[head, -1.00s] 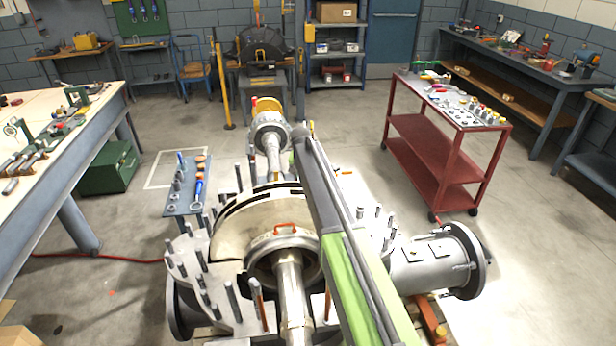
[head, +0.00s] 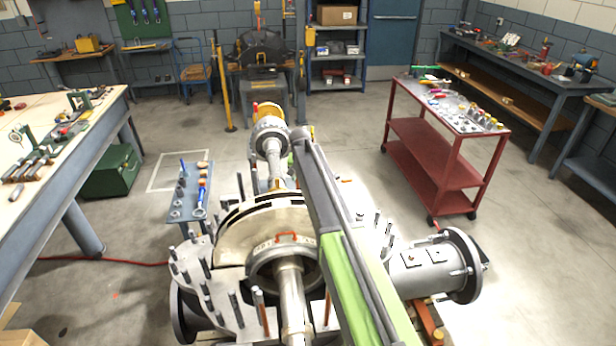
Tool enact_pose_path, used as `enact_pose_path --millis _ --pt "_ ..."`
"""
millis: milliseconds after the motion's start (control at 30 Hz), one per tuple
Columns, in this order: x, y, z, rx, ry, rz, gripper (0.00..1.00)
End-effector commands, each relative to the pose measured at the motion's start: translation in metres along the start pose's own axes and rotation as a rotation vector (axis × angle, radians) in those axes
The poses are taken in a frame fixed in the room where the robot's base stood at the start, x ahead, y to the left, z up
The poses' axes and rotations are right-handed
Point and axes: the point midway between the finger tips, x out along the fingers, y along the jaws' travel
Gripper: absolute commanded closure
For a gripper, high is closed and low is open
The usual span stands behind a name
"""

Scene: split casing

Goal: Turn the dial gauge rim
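My arm reaches forward from the bottom right of the head view over the open casing (head: 232,262). Its far end is near the middle of the picture, and my gripper cannot be made out there. A shaft (head: 291,290) runs through the casing, with a red handle on the ring around it. I cannot clearly identify the dial gauge. A small round item on a green stand (head: 17,138) is at the left edge on the pale bench, too small to read as a gauge for certain.
The pale bench (head: 98,112) with tools is at left. A small blue-grey stand with tools (head: 188,203) is beside the casing. A red cart (head: 448,150) stands at right. Studs rise around the casing flange. Floor between casing and cart is clear.

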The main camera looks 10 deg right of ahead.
Motion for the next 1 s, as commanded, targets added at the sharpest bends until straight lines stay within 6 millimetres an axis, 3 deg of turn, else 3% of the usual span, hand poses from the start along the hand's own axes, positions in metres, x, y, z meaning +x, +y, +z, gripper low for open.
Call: enact_pose_path --millis 33,433,567,1000 --pt "-0.025 0.001 -0.003 -0.001 0.000 0.000 0.13" --pt "-0.114 0.000 -0.002 -0.001 0.000 0.000 0.13" --pt "-0.123 0.000 -0.001 0.000 0.000 0.000 0.13" --pt "-0.120 0.001 0.003 -0.002 -0.002 0.000 0.13"
